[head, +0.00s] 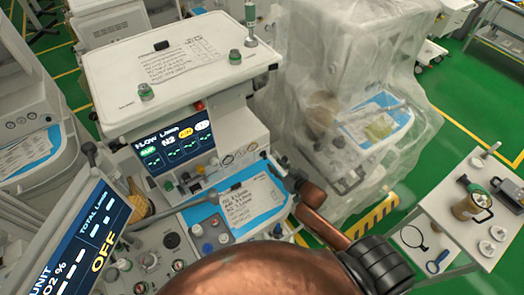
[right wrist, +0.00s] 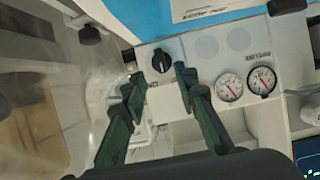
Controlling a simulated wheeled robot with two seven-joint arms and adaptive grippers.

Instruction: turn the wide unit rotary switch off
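In the right wrist view a black rotary switch (right wrist: 162,60) sits on a white panel, beside two round grey discs and two pressure gauges. Its pointer setting is too small to read. My right gripper (right wrist: 158,75) is open. Its two dark green fingers are apart, with the switch just beyond the tips and roughly between them; I see no contact. In the head view my right gripper (head: 284,168) is at the right front of the wide white unit (head: 180,58), and the switch is not clearly visible there. My left gripper is not in view.
The unit has a lit flow screen (head: 182,143) and a blue work surface with a paper (head: 252,200). Another screen (head: 88,240) at lower left reads "OFF". A plastic-covered machine (head: 345,70) stands close on the right.

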